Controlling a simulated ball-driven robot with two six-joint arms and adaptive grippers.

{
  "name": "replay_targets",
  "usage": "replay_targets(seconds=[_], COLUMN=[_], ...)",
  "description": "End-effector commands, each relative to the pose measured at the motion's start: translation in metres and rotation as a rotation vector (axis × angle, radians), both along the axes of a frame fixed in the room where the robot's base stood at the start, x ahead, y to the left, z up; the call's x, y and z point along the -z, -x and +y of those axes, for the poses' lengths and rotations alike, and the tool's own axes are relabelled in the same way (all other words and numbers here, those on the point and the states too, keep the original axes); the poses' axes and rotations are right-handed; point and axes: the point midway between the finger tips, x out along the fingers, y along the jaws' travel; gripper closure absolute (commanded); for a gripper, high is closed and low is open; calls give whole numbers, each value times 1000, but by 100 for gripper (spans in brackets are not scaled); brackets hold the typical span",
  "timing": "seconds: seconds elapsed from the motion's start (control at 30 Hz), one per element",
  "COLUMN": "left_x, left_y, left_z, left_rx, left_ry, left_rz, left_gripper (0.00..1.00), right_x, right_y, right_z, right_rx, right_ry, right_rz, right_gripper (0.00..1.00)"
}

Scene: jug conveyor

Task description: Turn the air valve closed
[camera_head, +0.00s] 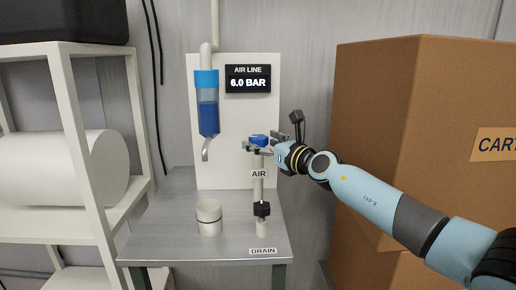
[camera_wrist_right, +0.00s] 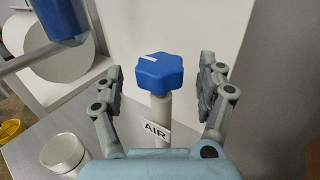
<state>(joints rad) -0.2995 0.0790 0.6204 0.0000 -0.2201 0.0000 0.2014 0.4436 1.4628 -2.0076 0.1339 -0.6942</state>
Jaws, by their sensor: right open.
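The air valve's blue lobed knob (camera_head: 259,140) sits on top of a pale upright pipe with an AIR label (camera_head: 259,174) on it. In the right wrist view the blue knob (camera_wrist_right: 160,72) has a white line on its upper left part. My right gripper (camera_head: 262,147) is at the knob, reaching in from the right. In the right wrist view my right gripper (camera_wrist_right: 162,84) is open, with one finger on each side of the knob and a gap on both sides. The display (camera_head: 248,79) reads AIR LINE 6.0 BAR. My left gripper does not show.
A blue filter bowl (camera_head: 208,112) hangs left of the valve, above a white cup (camera_head: 209,217) on the grey table (camera_head: 165,230). A black drain knob (camera_head: 261,209) is below the valve. A shelf (camera_head: 62,95) stands left, a large carton (camera_head: 400,110) right.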

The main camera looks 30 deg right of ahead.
Motion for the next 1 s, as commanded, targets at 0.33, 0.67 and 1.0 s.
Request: replay_targets(seconds=[0.33,0.67,1.0], left_x=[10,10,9], left_y=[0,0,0], left_z=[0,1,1], left_rx=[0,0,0], left_ry=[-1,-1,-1], left_rz=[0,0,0], left_gripper=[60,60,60], right_x=[0,0,0], right_y=[-23,-22,-22], right_z=[1,1,1], right_rx=[0,0,1], right_ry=[-1,-1,-1], right_rz=[0,-1,-1], right_gripper=[26,48,83])
